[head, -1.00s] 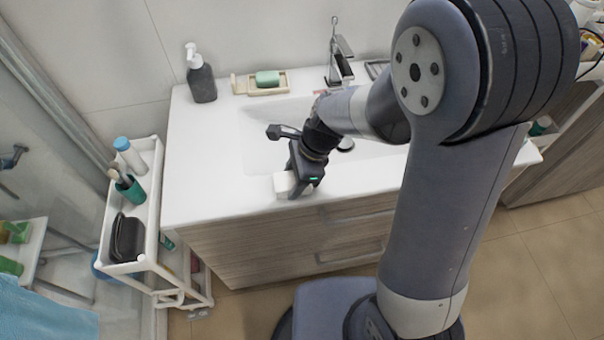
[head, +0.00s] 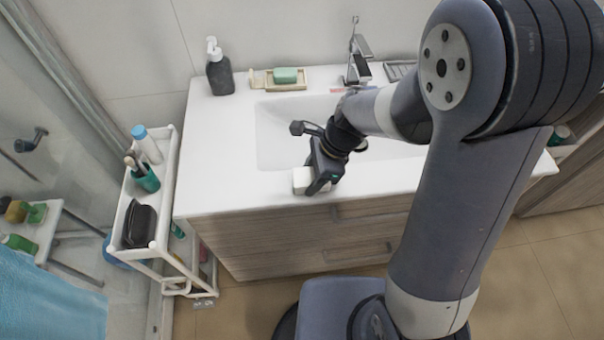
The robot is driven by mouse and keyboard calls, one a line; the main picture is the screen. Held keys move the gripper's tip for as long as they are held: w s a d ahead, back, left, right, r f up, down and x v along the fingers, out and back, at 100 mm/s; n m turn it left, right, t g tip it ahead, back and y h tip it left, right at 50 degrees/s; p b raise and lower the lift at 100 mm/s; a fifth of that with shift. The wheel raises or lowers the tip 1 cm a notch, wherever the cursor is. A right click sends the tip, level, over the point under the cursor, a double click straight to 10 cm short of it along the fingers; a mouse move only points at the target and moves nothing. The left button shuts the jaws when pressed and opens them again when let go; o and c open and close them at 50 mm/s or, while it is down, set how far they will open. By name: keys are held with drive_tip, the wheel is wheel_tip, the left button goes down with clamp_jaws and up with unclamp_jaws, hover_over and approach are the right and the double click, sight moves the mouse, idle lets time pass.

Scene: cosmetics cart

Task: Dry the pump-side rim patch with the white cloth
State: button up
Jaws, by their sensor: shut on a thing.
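My gripper (head: 316,184) is low over the front rim of the white sink counter (head: 225,160), left of the basin's middle. It is shut on a small white block-like piece, the white cloth (head: 301,180), which sits at or just above the rim surface; I cannot tell whether it touches. The dark pump bottle (head: 219,72) with a white top stands upright at the back left of the counter, well apart from the gripper. No wet patch can be made out on the pump-side rim. The gripper hides part of the front rim.
A green soap on a tray (head: 286,78) and the faucet (head: 357,55) stand behind the basin (head: 285,130). A faint pinkish strip (head: 345,90) lies near the faucet. A white cart (head: 165,200) with toiletries stands left of the counter. The counter's left side is clear.

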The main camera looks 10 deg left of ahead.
drive_tip(key=shift+w+d, duration=0.2)
drive_tip(key=shift+d, duration=0.7)
drive_tip(key=shift+w+d, duration=0.2)
drive_tip(key=shift+d, duration=0.65)
drive_tip(key=shift+w+d, duration=0.2)
drive_tip(key=shift+d, duration=0.7)
wheel_tip(320, 180, up, 7)
drive_tip(key=p, duration=0.7)
